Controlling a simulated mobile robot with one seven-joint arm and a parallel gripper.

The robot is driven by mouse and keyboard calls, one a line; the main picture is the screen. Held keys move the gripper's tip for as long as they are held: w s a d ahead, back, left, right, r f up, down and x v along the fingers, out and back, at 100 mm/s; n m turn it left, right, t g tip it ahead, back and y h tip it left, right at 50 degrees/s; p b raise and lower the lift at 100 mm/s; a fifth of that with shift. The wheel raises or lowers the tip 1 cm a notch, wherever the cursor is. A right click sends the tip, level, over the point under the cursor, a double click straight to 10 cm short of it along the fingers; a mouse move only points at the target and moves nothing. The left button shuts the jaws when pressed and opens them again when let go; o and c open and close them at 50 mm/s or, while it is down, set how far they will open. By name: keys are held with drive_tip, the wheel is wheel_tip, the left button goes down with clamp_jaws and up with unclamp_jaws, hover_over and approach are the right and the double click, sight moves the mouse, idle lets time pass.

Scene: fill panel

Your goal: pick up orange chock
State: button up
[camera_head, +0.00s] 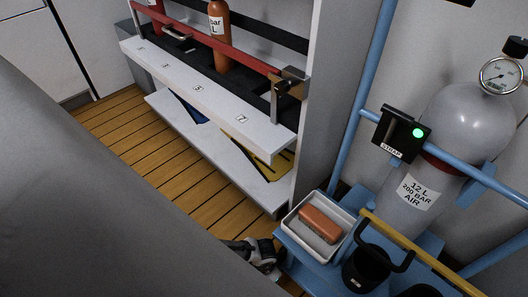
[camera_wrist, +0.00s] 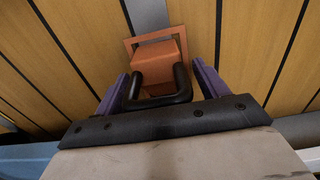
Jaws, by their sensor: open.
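The orange chock (camera_wrist: 158,62) is in the wrist view, on the wooden plank floor. It is a blocky orange piece with a flat outlined part behind it. A black U-shaped handle (camera_wrist: 160,101) sticks out from it toward the camera. My gripper (camera_wrist: 162,86) is open, with one purple finger on each side of the handle. I cannot tell whether the fingers touch it. In the head view part of my gripper (camera_head: 254,255) shows low beside the blue cart. I do not see the chock there.
A blue cart (camera_head: 312,262) stands close on the right with a white tray (camera_head: 290,229) holding an orange-brown block (camera_head: 320,224), a black mug-like container (camera_head: 366,268) and a grey air cylinder (camera_head: 410,195). A white shelf rack (camera_head: 215,95) stands behind. Plank floor (camera_head: 135,130) is clear left.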

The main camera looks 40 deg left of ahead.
drive_tip(key=shift+c, duration=0.3)
drive_tip(key=c, duration=1.2)
drive_tip(key=shift+c, duration=0.2)
drive_tip(key=shift+r, duration=0.15)
